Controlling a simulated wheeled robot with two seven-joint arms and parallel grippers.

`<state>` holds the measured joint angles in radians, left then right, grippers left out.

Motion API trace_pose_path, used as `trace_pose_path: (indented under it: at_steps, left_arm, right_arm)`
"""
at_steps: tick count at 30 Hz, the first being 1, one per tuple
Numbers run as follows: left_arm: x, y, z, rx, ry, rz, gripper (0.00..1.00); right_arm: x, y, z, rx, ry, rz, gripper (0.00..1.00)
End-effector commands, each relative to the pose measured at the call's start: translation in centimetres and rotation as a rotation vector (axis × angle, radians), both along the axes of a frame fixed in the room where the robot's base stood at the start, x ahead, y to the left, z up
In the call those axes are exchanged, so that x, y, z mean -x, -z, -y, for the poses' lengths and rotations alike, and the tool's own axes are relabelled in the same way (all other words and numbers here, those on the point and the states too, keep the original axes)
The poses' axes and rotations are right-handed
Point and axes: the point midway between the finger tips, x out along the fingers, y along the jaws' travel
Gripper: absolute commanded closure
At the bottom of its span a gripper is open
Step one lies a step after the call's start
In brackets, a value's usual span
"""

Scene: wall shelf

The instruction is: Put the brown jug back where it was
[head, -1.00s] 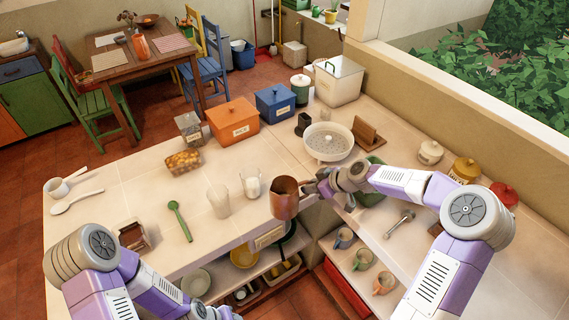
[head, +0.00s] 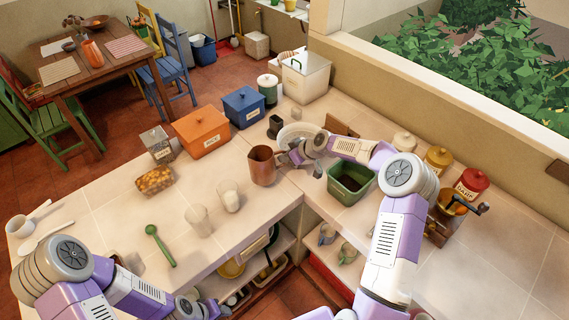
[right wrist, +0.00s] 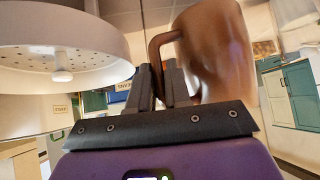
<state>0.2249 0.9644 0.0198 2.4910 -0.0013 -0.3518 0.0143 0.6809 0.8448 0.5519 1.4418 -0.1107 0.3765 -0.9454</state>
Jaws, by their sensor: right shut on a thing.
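The brown jug (head: 262,165) is upright over the counter, left of the white colander (head: 294,131). My right gripper (head: 287,157) is shut on the jug's handle, from the right side. In the right wrist view the jug (right wrist: 215,55) fills the upper right, and its handle passes at the closed fingers (right wrist: 160,85). I cannot tell whether the jug's base touches the counter. My left gripper (head: 190,308) is at the bottom edge of the head view, and its fingers are not clear.
A green tub (head: 351,183) stands right of my right gripper, beneath the arm. The colander (right wrist: 60,45) is close beside the fingers. Orange (head: 201,132) and blue (head: 244,107) boxes stand behind.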

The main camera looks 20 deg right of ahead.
Motion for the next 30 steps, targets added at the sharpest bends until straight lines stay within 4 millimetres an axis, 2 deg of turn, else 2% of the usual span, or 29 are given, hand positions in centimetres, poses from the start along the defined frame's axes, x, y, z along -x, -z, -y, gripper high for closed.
trace_pose_path:
  at_steps: [9, 22, 23, 24, 27, 30]
  left_arm:
    - [0.0, -0.3, 0.0, 0.000, 0.000, 0.000, 0.57]
    - [0.0, 0.3, 0.0, 0.000, 0.000, 0.000, 0.57]
    - [0.0, 0.2, 0.0, 0.000, 0.000, 0.000, 0.57]
    - [0.0, 0.1, 0.0, 0.000, 0.000, 0.000, 0.57]
    - [0.0, 0.1, 0.0, 0.000, 0.000, 0.000, 0.57]
    - [0.0, 0.1, 0.0, 0.000, 0.000, 0.001, 0.57]
  right_arm:
    - [0.0, 3.4, 0.0, -0.002, 0.001, 0.001, 1.00]
    - [-0.1, 4.0, 0.0, 0.000, 0.000, 0.003, 1.00]
    - [0.0, 4.0, 0.0, 0.001, -0.001, 0.000, 0.78]
    - [0.0, 4.0, 0.0, 0.001, -0.001, 0.000, 0.72]
    - [0.0, 4.0, 0.0, 0.001, -0.001, 0.000, 0.57]
    - [0.0, 4.0, 0.0, 0.001, -0.001, 0.000, 0.57]
